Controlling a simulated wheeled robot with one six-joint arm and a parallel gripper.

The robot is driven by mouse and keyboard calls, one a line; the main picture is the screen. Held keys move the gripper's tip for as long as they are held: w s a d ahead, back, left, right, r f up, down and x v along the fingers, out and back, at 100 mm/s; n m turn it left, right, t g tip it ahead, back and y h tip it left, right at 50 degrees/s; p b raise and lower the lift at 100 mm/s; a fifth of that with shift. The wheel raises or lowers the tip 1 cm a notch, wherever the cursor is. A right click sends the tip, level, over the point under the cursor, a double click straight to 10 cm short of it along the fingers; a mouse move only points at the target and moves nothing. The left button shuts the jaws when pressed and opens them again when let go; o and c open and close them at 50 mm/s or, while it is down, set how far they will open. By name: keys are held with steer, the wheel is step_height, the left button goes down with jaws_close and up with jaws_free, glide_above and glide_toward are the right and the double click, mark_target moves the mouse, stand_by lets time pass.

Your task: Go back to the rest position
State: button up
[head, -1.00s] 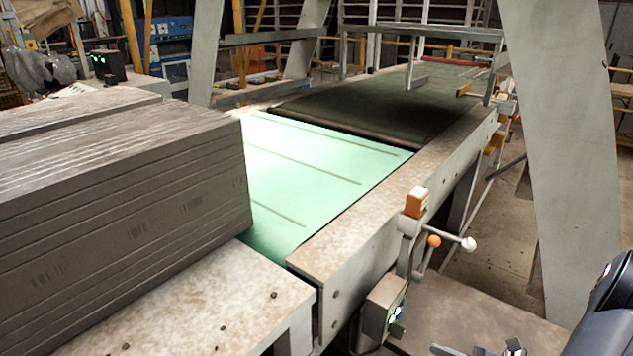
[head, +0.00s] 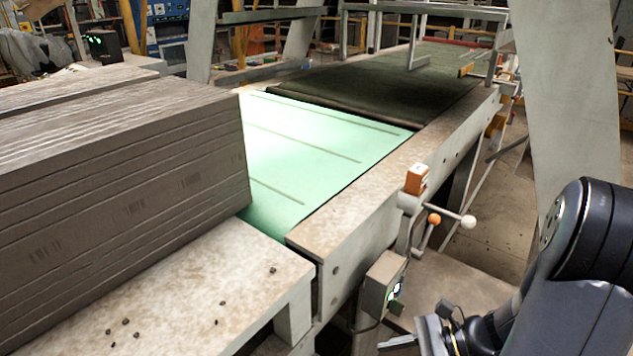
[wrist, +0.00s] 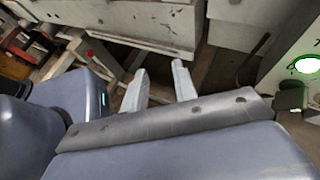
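My gripper (wrist: 160,68) shows in the wrist view with its two pale fingers spread apart and nothing between them. In the head view my gripper (head: 408,334) is low at the bottom edge, partly cut off. It is below and beside the conveyor's near side, apart from the bricks. My dark arm bends in from the right edge.
A control box (head: 382,283) and ball-ended levers (head: 437,213) jut out near my gripper.

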steer(key=s+a+n+g+h, duration=0.1)
steer(key=s+a+n+h, duration=0.1)
steer(key=s+n+h, duration=0.1)
steer(key=s+a+n+g+h+b, duration=0.1)
steer(key=s+a+n+g+h, duration=0.1)
steer(key=s+n, duration=0.4)
steer(key=shift+s+a+f+h, duration=0.2)
steer(key=shift+a+h, duration=0.3)
steer(key=shift+h, duration=0.2)
steer(key=shift+f, duration=0.1)
